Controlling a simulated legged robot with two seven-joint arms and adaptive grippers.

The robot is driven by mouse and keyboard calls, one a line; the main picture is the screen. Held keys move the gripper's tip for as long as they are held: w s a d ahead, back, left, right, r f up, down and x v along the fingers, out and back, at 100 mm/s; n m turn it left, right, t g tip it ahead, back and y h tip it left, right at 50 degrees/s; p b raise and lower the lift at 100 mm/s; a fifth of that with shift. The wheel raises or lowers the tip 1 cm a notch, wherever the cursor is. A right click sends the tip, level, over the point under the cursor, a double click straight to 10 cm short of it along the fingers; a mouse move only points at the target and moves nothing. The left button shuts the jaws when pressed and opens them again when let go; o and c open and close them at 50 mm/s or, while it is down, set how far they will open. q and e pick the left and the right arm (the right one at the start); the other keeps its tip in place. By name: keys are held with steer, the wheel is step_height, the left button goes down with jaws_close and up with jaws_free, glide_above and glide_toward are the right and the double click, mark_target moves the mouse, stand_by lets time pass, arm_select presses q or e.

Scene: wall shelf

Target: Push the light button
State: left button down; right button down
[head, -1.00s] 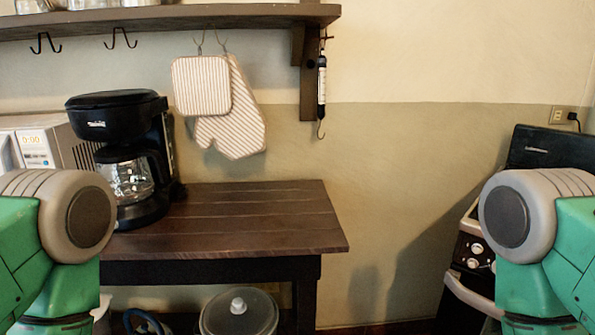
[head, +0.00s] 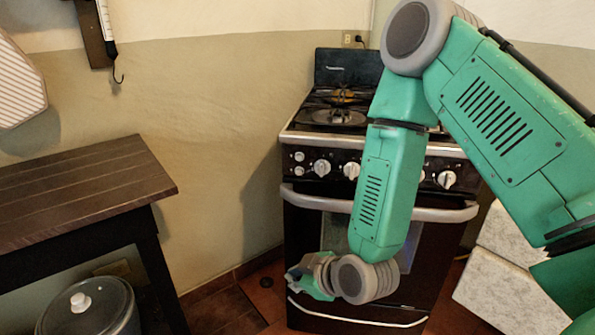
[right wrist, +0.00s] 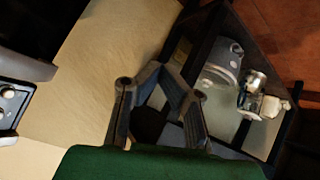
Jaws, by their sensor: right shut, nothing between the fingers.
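The black stove (head: 440,165) stands against the wall in the head view. Its front panel has white knobs, such as one knob (head: 322,168), and small white buttons (head: 299,157) at the left end. I cannot tell which one is the light button. My right gripper (head: 298,278) hangs low in front of the oven door, below the panel and apart from the buttons. In the right wrist view my right gripper (right wrist: 161,70) is shut and empty. Part of the stove panel (right wrist: 9,100) shows at that view's left edge. My left gripper is out of view.
The oven handle (head: 430,212) crosses the front below the panel. A wooden table (head: 90,185) stands at the left, with a lidded pot (head: 85,310) beneath it. Light-coloured blocks (head: 505,290) are at the right. A strip of wall and floor is free between table and stove.

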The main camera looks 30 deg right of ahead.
mark_target(299, 158)
steer(key=w+d+r+n+t+b, duration=0.1)
steer(key=w+d+r+t+b, duration=0.1)
steer(key=w+r, duration=0.3)
steer(key=w+d+r+n+t+h+b, duration=0.1)
steer(key=w+r+t, duration=0.4)
steer(key=r, duration=0.5)
steer(key=shift+d+r+n+b, duration=0.35)
steer(key=shift+d+n, duration=0.35)
steer(key=shift+d, duration=0.3)
steer(key=shift+d, duration=0.1)
steer(key=shift+w+d, duration=3)
steer(key=shift+w, duration=0.05)
steer(key=shift+w+d, duration=0.1)
